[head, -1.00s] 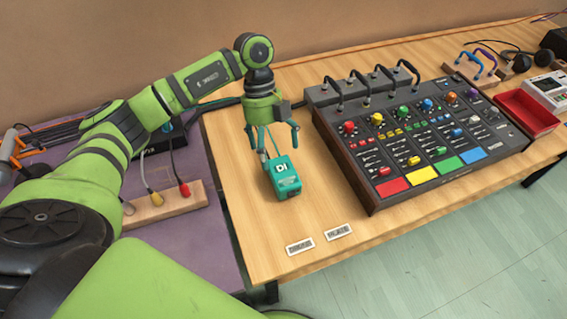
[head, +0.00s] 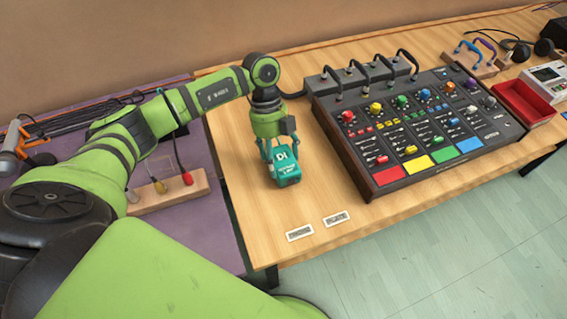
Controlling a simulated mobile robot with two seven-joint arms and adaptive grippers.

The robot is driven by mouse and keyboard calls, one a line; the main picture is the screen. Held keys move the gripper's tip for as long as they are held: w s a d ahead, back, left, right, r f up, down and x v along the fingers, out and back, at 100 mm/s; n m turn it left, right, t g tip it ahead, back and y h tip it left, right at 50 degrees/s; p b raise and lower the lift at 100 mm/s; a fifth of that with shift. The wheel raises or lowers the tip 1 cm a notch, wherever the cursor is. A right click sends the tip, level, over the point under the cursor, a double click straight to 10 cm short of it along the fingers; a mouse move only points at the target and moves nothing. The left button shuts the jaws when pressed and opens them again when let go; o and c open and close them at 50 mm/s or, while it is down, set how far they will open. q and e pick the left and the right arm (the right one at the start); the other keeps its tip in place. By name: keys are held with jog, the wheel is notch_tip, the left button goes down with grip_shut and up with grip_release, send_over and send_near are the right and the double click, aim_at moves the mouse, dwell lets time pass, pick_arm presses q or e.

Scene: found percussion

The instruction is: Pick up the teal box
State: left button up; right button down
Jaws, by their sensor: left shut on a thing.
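The teal box (head: 285,170) is a small block with a white "DI" label. It is on the wooden table, left of the big mixer, or just above it; I cannot tell which. My left gripper (head: 281,153) points down over the box and is shut on it, with its green fingers at the box's far end. The near face of the box shows; its far part is partly hidden by the fingers. My right gripper is not in view.
The mixer (head: 418,139) with coloured knobs and pads stands close on the right. Two small labels lie near the table's front edge, one being the left label (head: 299,233). A wooden jack block (head: 166,194) is on the purple surface at left. A red tray (head: 524,104) stands at far right.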

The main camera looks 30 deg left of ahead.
aim_at(280, 162)
pick_arm(q)
jog(key=shift+r, duration=0.6)
notch_tip(280, 162, up, 3)
jog(key=shift+b, duration=0.65)
jog(key=w+d+r, duration=0.1)
jog(key=d+r, duration=0.1)
jog(key=d, duration=0.1)
jog(key=w+d+r+b, duration=0.1)
jog(key=w+d+r, duration=0.1)
jog(key=d, duration=0.2)
jog(key=w+d+r+b, duration=0.1)
jog(key=d+r, duration=0.1)
jog(key=d, duration=0.2)
jog(key=shift+w+r, duration=0.2)
jog(key=shift+r, duration=0.2)
jog(key=shift+a+f, duration=0.2)
jog(key=shift+a, duration=0.05)
jog(key=shift+s+a+f+b, duration=0.7)
jog(key=shift+a+f+b, duration=0.3)
jog(key=shift+a+f, duration=0.75)
jog(key=shift+s+a+f+b, duration=0.75)
jog(key=shift+a+f+b, duration=0.2)
jog(key=shift+a+f, duration=0.75)
jog(key=shift+s+a+f+b, duration=0.7)
jog(key=shift+a+f+b, duration=0.3)
jog(key=shift+a+f, duration=0.75)
jog(key=shift+f, duration=0.1)
